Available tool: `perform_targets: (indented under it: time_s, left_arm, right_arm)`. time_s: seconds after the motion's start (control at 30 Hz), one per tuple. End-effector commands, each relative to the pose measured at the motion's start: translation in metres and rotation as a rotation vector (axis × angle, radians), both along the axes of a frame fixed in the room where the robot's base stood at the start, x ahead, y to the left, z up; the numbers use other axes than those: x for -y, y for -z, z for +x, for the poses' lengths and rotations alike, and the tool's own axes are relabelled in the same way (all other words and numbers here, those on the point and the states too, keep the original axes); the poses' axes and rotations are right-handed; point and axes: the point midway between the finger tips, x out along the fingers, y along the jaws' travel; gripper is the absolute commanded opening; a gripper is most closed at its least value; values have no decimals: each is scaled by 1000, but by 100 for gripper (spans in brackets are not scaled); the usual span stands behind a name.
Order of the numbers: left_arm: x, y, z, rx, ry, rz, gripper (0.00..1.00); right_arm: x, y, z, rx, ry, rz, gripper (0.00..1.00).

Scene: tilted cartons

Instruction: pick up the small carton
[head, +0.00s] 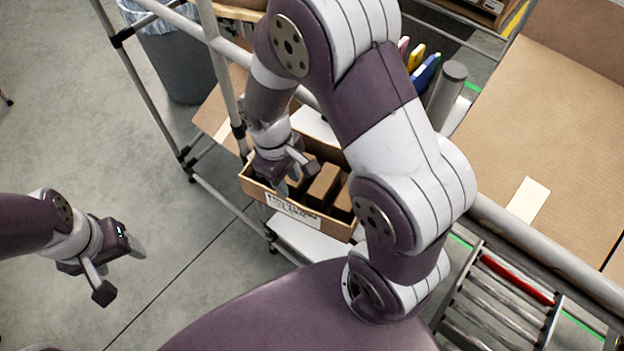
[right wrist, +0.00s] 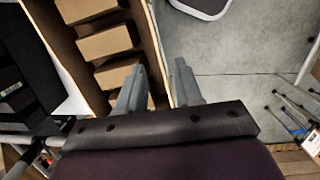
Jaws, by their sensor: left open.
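Several small brown cartons lie in a row inside an open cardboard box (head: 285,207) with a white label on its front; one small carton (head: 323,184) shows clearly in the head view. In the right wrist view a small carton (right wrist: 105,43) lies left of my fingers. My right gripper (head: 297,180) is at the box's left part and hides some of its contents. In the right wrist view its fingers (right wrist: 158,88) are apart, with the box's side wall (right wrist: 157,50) seen between them and no carton between them. My left gripper (head: 119,269) is open and empty, over the floor at the left.
The box sits on a tubular rack with rails (head: 225,195). A grey bin (head: 185,75) stands behind it. A large cardboard surface (head: 550,110) and a roller track (head: 495,300) are at the right. Floor at the left is clear.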

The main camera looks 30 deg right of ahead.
Motion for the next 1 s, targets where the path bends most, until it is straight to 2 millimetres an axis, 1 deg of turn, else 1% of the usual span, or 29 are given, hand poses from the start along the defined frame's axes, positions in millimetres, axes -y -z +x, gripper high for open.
perform_targets:
  time_s: [0.03, 0.1, 0.17, 0.3, 0.4, 0.53, 0.63, 0.73, 0.83, 1.0]
  left_arm:
    - [0, 0, 0, 0, 0, 0, 64]
    - [0, -1, 0, 0, 0, 0, 64]
    - [0, -3, 0, -1, 0, 0, 64]
    - [0, -7, 0, 0, 0, 0, 64]
    - [0, -7, 0, 0, 0, 0, 64]
    - [0, -12, 0, 0, 0, 0, 64]
    - [0, -19, 0, 0, 0, 0, 64]
    - [0, -18, 0, 0, 0, 0, 64]
    - [0, -18, 0, 0, 0, 0, 64]
    - [0, -18, 0, 0, 0, 0, 64]
  right_arm:
    - [0, -1, 5, 0, -36, -1, 35]
    - [2, 6, 2, -17, -73, -2, 35]
    - [3, 18, -1, -21, -80, -1, 35]
    - [6, 50, -4, -19, -77, 0, 35]
    - [7, 65, -5, -17, -75, 0, 35]
    - [8, 79, -4, -17, -75, 0, 35]
    - [9, 99, -1, -18, -75, 0, 35]
    - [10, 117, -2, -16, -74, 0, 35]
    - [10, 124, -2, -13, -76, 1, 35]
    - [10, 125, -2, -12, -75, 2, 35]
